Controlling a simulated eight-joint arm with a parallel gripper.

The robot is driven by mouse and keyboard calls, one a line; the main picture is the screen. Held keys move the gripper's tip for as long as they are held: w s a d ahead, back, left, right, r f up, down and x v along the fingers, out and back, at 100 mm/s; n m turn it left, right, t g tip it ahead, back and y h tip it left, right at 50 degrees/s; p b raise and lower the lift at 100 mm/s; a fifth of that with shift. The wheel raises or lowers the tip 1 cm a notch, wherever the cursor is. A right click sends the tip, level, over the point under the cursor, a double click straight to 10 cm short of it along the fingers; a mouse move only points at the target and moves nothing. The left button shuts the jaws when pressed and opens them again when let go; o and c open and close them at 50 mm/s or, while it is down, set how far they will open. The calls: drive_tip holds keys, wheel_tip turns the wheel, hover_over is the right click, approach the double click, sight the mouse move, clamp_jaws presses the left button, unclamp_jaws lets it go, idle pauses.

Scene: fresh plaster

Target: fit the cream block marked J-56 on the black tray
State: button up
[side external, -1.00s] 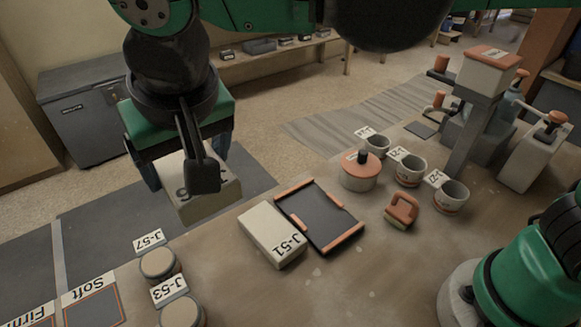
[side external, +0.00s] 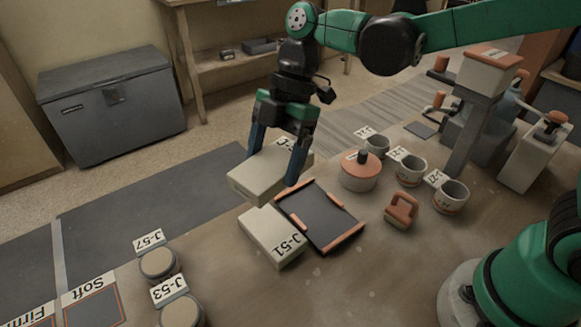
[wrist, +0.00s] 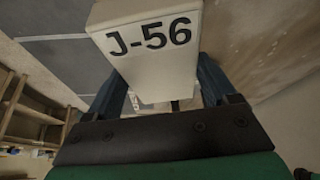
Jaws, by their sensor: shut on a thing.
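The cream block marked J-56 (side external: 262,176) is held in my gripper (side external: 276,165), with one blue finger on each side. Its J-56 label reads clearly on the block in the wrist view (wrist: 150,50). In the side view the block is in the air, beyond and above the cream block marked J-51 (side external: 272,238). The black tray (side external: 318,218), with orange edge strips, lies on the table to the lower right of the held block. The dark middle of the tray looks empty. J-51 lies beside the tray's left side.
An orange-handled stamp-like tool (side external: 401,211), a lidded pot (side external: 361,172) and several labelled cups (side external: 409,170) stand right of the tray. Two round-topped jars (side external: 158,264) stand at the front left. The table in front of the tray is clear.

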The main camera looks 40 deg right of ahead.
drive_tip(key=s+d+f+n+g+h, duration=0.1)
drive_tip(key=d+f+n+g+h, duration=0.15)
drive_tip(key=n, duration=0.45)
drive_tip(key=d+f+n+g+h, duration=0.1)
drive_tip(key=d+n, duration=0.3)
drive_tip(key=n, duration=0.4)
hover_over(321, 217)
drive_tip(key=w, duration=0.2)
drive_tip(key=shift+s+f+h, duration=0.15)
drive_tip(key=shift+f+h, duration=0.1)
drive_tip(key=shift+f, duration=0.7)
drive_tip(key=shift+s+f+h, duration=0.1)
drive_tip(key=shift+f+h, duration=0.1)
drive_tip(key=shift+f, duration=0.75)
drive_tip(key=shift+f, duration=0.4)
drive_tip(key=shift+f, duration=0.85)
drive_tip(key=shift+f, duration=0.2)
drive_tip(key=shift+f, duration=0.6)
drive_tip(key=shift+f, duration=0.1)
